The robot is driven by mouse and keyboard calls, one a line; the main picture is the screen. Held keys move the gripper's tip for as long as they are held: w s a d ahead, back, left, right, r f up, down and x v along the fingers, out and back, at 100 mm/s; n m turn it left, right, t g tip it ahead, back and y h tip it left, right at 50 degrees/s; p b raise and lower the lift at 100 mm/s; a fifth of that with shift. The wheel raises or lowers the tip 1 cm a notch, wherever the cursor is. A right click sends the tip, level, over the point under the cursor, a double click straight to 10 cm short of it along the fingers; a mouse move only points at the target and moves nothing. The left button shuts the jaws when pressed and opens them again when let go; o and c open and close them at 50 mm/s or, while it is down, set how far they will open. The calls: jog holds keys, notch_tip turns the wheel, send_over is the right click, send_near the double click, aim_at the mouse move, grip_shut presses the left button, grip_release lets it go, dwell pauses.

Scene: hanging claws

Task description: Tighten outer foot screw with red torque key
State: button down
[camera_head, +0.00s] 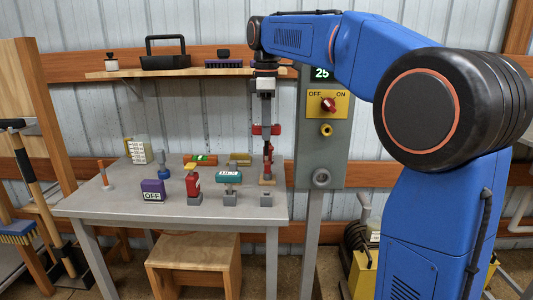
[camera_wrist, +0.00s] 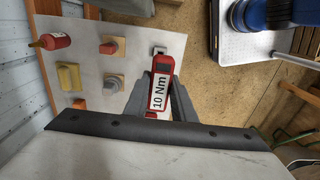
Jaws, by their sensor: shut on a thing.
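My gripper (camera_head: 266,130) points straight down over the right end of the grey workbench (camera_head: 100,207). It is shut on the red torque key (camera_head: 268,150), which hangs upright. In the wrist view the key (camera_wrist: 162,86) shows a white label reading "10 Nm" between the grey fingers (camera_wrist: 160,100). Its lower end, in the head view, is near a small wooden block (camera_head: 267,182); I cannot tell whether they touch. A small grey block (camera_head: 266,199) stands just in front. I cannot clearly make out the outer foot screw.
A purple "OFF" block (camera_head: 152,191), a red bottle (camera_head: 193,186) and a teal labelled block (camera_head: 228,177) stand left of the gripper. A grey control post (camera_head: 321,150) with a red switch stands close on the right. A wooden shelf (camera_head: 205,72) hangs behind. A stool (camera_head: 195,255) is below.

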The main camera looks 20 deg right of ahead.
notch_tip(320, 180, up, 12)
dwell(0.3)
jog(key=shift+r, duration=0.1)
jog(key=c, duration=2.3)
grip_release()
grip_shut()
jog(key=shift+d, duration=0.1)
